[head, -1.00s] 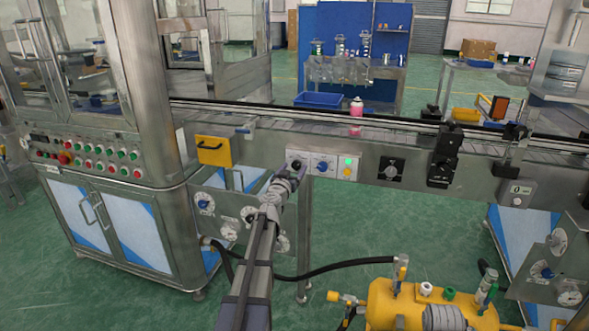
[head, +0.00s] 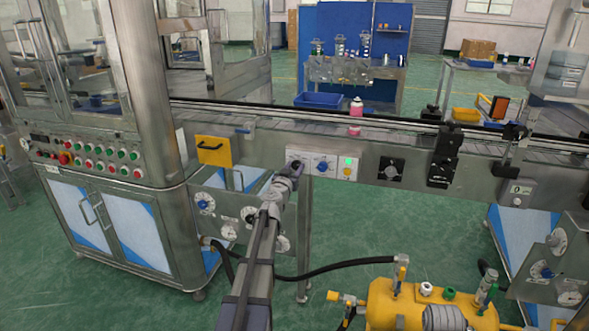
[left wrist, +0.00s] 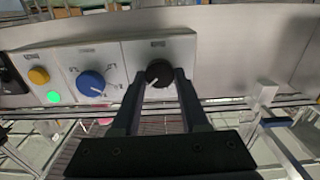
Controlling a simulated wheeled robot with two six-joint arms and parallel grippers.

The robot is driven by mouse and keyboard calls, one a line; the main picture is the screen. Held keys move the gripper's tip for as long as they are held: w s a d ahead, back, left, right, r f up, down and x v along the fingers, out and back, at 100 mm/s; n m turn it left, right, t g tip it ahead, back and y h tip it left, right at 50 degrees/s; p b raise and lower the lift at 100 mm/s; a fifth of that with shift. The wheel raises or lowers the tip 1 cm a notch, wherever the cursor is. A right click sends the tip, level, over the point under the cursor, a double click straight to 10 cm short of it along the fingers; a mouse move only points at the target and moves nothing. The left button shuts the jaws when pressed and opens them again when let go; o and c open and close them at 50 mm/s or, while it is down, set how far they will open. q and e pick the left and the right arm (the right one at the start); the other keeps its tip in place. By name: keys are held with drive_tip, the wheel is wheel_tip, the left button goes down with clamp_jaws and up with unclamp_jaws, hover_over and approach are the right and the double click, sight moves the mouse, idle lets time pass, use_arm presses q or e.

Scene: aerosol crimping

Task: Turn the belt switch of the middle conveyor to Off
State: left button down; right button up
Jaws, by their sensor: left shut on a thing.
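The black belt switch knob (left wrist: 159,73) is on a pale control panel (left wrist: 120,62) on the conveyor's side. My left gripper (left wrist: 161,82) is shut on this knob, with one finger on each side of it. The knob's white mark points down and slightly left in the left wrist view. In the head view my left gripper (head: 297,168) reaches the left end of the panel and covers most of the knob. The conveyor (head: 390,137) runs across the head view behind it. My right gripper is not in view.
Beside the black knob are a blue knob (left wrist: 91,84), a lit green lamp (left wrist: 54,97) and a yellow button (left wrist: 38,75). A pink bottle (head: 356,107) stands on the conveyor. A yellow tank (head: 432,305) with a black hose is at lower right.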

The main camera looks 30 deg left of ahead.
use_arm(q)
drive_tip(key=shift+n, duration=0.3)
drive_tip(key=n, duration=0.4)
drive_tip(key=shift+a+n, duration=0.1)
drive_tip(key=shift+n, duration=0.2)
drive_tip(key=n, duration=0.4)
drive_tip(key=shift+n, duration=0.3)
drive_tip(key=n, duration=0.5)
drive_tip(key=shift+f, duration=0.1)
drive_tip(key=shift+n, duration=2.5)
drive_tip(key=shift+c, duration=2.1)
unclamp_jaws()
